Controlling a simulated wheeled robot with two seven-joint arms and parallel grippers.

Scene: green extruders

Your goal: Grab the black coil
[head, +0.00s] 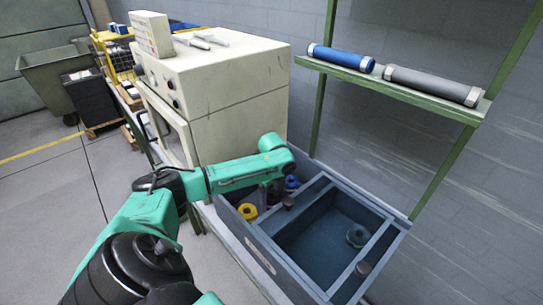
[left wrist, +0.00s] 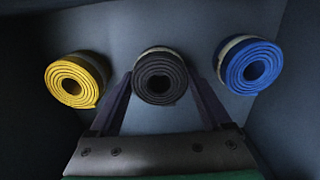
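The black coil (left wrist: 158,78) stands end-on in the left wrist view, a rolled strip with a pale band. A yellow coil (left wrist: 78,80) is to its left and a blue coil (left wrist: 250,67) to its right. My left gripper (left wrist: 160,84) is open, with one dark finger on each side of the black coil; the fingertips are close to its sides, and I cannot tell whether they touch. In the head view the yellow coil (head: 247,211) and blue coil (head: 292,183) show beside my left arm. The black coil cannot be made out there. My right gripper is out of view.
The coils are in the left compartment of a blue-grey bin (head: 262,246). Its walls surround the gripper. A beige machine (head: 238,112) stands behind my arm. A green shelf (head: 400,88) holds blue and grey cylinders.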

